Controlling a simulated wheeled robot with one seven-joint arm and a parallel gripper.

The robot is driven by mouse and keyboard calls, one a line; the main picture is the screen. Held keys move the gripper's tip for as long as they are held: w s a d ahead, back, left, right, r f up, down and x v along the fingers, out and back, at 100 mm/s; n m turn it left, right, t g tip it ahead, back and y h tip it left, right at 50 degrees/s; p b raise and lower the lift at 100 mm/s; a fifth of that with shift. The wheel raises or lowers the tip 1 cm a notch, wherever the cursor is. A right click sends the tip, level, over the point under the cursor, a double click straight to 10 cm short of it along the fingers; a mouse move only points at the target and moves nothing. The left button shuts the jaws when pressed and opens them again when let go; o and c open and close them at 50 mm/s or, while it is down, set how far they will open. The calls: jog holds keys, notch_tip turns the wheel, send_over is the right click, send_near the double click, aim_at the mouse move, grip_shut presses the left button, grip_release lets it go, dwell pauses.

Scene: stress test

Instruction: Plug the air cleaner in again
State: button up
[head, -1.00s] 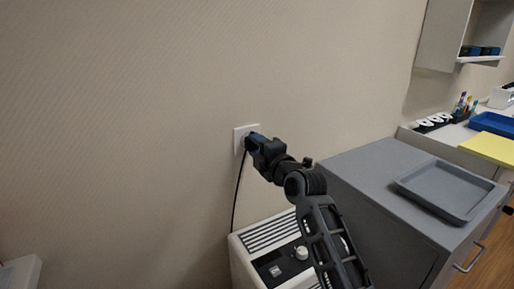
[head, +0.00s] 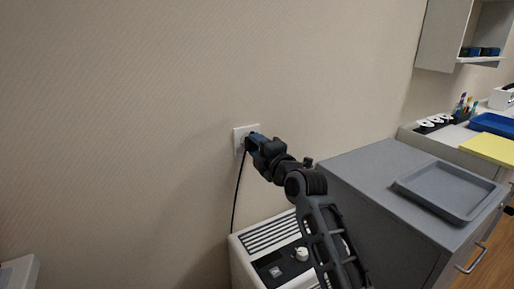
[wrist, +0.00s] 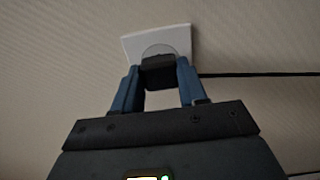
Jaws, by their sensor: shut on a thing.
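The white wall socket (head: 240,132) is on the beige wall, left of my gripper. My gripper (head: 250,143) is at the socket, and in the wrist view its blue fingers (wrist: 158,82) are shut on the black plug (wrist: 158,72). The plug is at the face of the socket (wrist: 170,40), over the lower part of its round recess. Whether its pins are fully in is hidden. A black cord (head: 236,200) hangs from the plug down to the white air cleaner (head: 241,268), which stands below by the wall. My arm covers part of the air cleaner.
A grey cabinet (head: 360,170) with a grey tray (head: 450,190) on top stands to the right of the air cleaner. Beyond it is a counter with a blue tray (head: 492,123) and a yellow item (head: 492,148). The wall left of the socket is bare.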

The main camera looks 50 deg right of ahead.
jog(key=shift+w+d+b, duration=0.15)
jog(key=shift+w+b, duration=0.15)
jog(key=shift+w, duration=0.2)
jog(key=o, duration=1.1)
jog(key=shift+s, duration=0.1)
jog(key=v, duration=0.7)
jog(key=shift+s, duration=0.3)
